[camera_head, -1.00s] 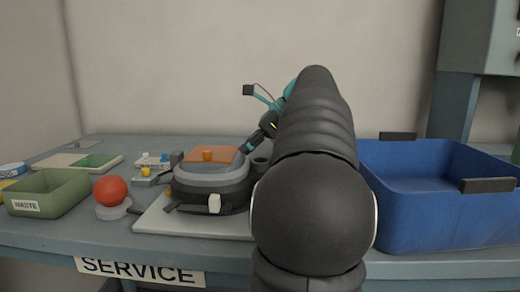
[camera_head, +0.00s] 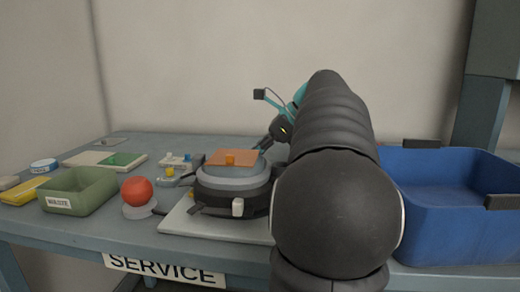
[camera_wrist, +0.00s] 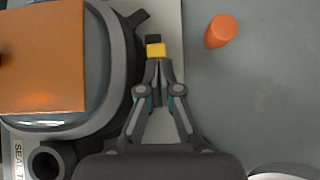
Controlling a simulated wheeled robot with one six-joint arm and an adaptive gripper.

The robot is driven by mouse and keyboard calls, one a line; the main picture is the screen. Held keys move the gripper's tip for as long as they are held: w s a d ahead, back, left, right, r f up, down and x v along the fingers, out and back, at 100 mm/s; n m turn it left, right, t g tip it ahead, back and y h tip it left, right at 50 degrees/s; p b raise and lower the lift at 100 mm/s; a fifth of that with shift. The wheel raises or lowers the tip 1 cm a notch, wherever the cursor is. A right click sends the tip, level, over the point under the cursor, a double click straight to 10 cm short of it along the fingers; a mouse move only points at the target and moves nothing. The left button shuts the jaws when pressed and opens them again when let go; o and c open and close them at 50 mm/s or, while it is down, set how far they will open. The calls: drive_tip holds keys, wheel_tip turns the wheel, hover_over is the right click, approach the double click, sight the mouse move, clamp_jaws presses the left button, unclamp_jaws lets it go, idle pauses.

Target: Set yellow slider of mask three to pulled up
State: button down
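A grey and black mask with an orange plate (camera_head: 230,158) lies on a pale mat at the middle of the bench; it fills the left of the wrist view (camera_wrist: 108,85). A yellow slider (camera_wrist: 156,50) with a black end sits at the mask's right edge in the wrist view. My gripper (camera_wrist: 158,68) has its fingertips close together, right at the near edge of the yellow slider. I cannot tell whether they touch or pinch it. In the head view my arm hides the gripper's tips and this slider.
A blue bin (camera_head: 440,215) stands right of my arm. A green waste tray (camera_head: 78,190), a red ball (camera_head: 136,191) on a base and small parts lie to the left. An orange peg (camera_wrist: 221,31) stands right of the gripper in the wrist view.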

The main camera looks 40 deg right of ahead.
drive_tip(key=shift+w+a, duration=0.1)
drive_tip(key=shift+s+d+r+p, duration=0.2)
drive_tip(key=shift+s+d+p, duration=0.2)
drive_tip(key=shift+p, duration=0.2)
drive_tip(key=shift+s+d+f, duration=0.2)
drive_tip(key=shift+s+d, duration=0.9)
drive_tip(key=shift+s, duration=0.15)
drive_tip(key=v, duration=0.9)
drive_tip(key=shift+s+r, duration=0.2)
drive_tip(key=shift+r, duration=0.2)
